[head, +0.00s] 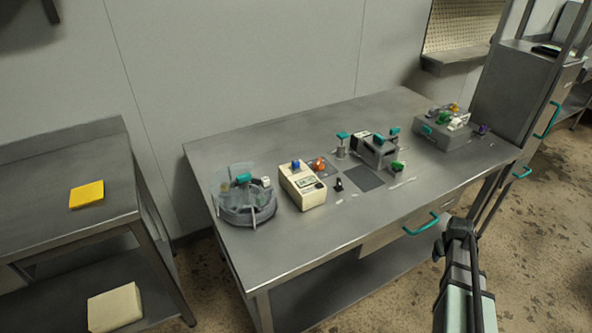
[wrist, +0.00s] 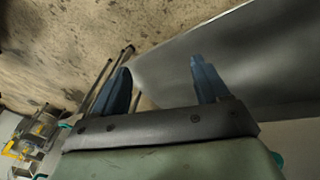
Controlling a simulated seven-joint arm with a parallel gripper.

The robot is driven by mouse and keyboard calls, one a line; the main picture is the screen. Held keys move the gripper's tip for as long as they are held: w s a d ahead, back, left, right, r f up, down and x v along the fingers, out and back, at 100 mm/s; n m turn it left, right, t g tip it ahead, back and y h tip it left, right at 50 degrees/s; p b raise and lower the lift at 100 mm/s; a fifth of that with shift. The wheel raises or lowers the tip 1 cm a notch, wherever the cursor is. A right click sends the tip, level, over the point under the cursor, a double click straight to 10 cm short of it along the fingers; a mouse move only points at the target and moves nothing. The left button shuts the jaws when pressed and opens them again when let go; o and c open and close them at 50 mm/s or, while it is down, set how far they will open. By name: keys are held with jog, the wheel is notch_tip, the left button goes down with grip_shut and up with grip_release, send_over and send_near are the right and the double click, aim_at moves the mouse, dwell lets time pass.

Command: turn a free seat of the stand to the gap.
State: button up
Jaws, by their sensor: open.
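The stand (head: 247,206) is a round grey carousel with clear upright walls at the left end of the steel table. A teal handle (head: 243,178) and a small white piece (head: 266,182) show at its top. Its seats and the gap are too small to make out from here. My gripper (wrist: 165,82) shows in the wrist view with its two blue fingers apart and nothing between them. In the head view my arm is at the lower right, in front of the table and far from the stand.
A cream device (head: 302,186) with a blue top stands just right of the stand. A grey fixture (head: 375,152) with teal handles is mid-table, and a grey box (head: 442,130) with coloured pieces is at the right. The table's front strip (head: 300,245) is clear.

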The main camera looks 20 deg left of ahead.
jog(key=w+a+r+t+y, duration=0.15)
jog(key=w+r, duration=0.25)
jog(key=r, duration=0.6)
jog(key=w+a+r, duration=0.3)
jog(key=w+r, duration=0.2)
jog(key=r, duration=0.4)
notch_tip(320, 180, up, 22)
jog(key=f+n+g+y, duration=0.1)
jog(key=n+g+y, duration=0.1)
jog(key=n+y, duration=0.25)
send_over(244, 175)
jog(key=s+d, duration=0.4)
jog(key=h, duration=0.1)
jog(key=shift+n, duration=0.25)
jog(key=x, duration=1.3)
jog(key=shift+w+a, duration=0.1)
jog(key=shift+w, duration=0.1)
grip_shut()
